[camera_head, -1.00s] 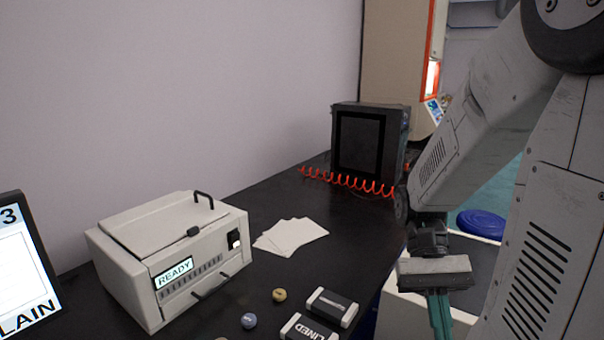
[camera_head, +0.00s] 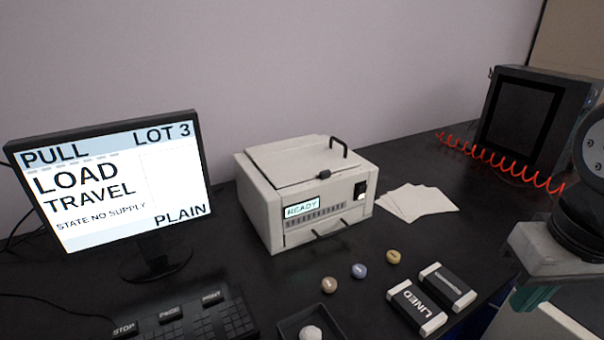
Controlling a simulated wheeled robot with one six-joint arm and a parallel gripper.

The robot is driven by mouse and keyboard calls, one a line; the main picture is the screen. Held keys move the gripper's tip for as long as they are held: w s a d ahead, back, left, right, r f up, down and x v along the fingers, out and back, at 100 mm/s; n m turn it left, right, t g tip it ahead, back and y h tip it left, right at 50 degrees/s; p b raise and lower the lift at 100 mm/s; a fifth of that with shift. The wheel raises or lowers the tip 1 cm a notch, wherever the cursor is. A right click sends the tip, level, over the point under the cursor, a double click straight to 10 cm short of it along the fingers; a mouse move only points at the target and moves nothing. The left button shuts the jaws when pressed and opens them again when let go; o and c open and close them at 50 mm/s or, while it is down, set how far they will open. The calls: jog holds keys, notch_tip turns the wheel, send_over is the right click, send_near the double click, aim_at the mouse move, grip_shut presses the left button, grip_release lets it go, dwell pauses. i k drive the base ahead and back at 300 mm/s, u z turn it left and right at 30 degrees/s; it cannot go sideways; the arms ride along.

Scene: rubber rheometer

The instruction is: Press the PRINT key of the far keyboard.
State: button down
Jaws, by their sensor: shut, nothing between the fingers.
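A black keyboard (camera_head: 190,328) lies at the lower left on the black desk, in front of a monitor, partly cut off by the bottom edge of the picture. Its back row has labelled keys: STOP (camera_head: 124,329), PAGE (camera_head: 168,314) and a rightmost one that seems to read PRINT (camera_head: 212,298). No other keyboard is in view. My gripper (camera_head: 530,298) is at the right edge, far to the right of the keyboard, its teal fingers pointing down, shut and empty. Part of it is cut off or hidden by its grey body.
The monitor (camera_head: 110,190) shows LOAD TRAVEL, STATE NO SUPPLY. A white printer-like box (camera_head: 300,195) reads READY. White sheets (camera_head: 415,203), small round pieces (camera_head: 359,271), two labelled blocks (camera_head: 416,308), a dark tray (camera_head: 290,326) and a red coiled cord (camera_head: 500,165) lie on the desk.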

aim_at(214, 296)
jog(key=u, duration=0.95)
jog(key=k, duration=0.95)
jog(key=u, duration=0.5)
